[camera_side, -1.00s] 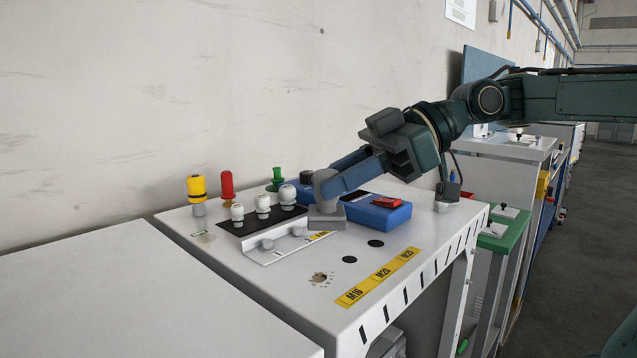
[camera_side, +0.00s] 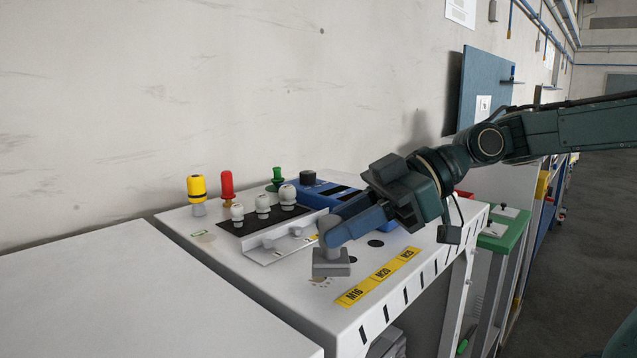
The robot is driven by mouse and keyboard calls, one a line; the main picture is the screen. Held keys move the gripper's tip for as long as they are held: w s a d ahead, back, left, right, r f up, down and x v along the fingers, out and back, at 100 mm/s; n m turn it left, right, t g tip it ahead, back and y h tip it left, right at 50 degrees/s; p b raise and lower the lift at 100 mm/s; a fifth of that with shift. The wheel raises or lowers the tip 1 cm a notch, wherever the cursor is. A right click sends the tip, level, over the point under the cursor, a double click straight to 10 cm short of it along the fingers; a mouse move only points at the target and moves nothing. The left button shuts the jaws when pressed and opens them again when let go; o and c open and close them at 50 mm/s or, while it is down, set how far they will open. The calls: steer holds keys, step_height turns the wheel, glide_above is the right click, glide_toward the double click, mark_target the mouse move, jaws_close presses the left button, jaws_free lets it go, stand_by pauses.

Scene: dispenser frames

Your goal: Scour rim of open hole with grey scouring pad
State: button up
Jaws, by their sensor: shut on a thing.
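My gripper (camera_side: 336,232) is shut on the grey scouring pad (camera_side: 331,268), a flat grey block with an upright grip. The pad is over the stained hole at the front of the white bench top, the one near the M16 label. Only a few brown specks (camera_side: 319,281) show at the pad's lower edge; the hole and most of its rim are hidden. I cannot tell whether the pad touches the surface. A dark hole (camera_side: 376,243) shows to the right, and another is partly hidden beside the pad.
A yellow strip (camera_side: 381,275) marked M16, M20 and M25 lies in front of the holes. A white angled rack (camera_side: 280,246) and white-topped glands on a black mat (camera_side: 263,212) stand left. Behind are a blue device (camera_side: 325,193) and yellow (camera_side: 197,187), red and green pieces.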

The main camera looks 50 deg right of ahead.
mark_target(342, 249)
step_height(342, 249, down, 3)
steer(key=shift+f, duration=0.1)
steer(key=shift+w, duration=2.1)
jaws_close()
steer(key=shift+s, duration=2.15)
steer(key=shift+r, duration=4.1)
steer(key=shift+w, duration=0.15)
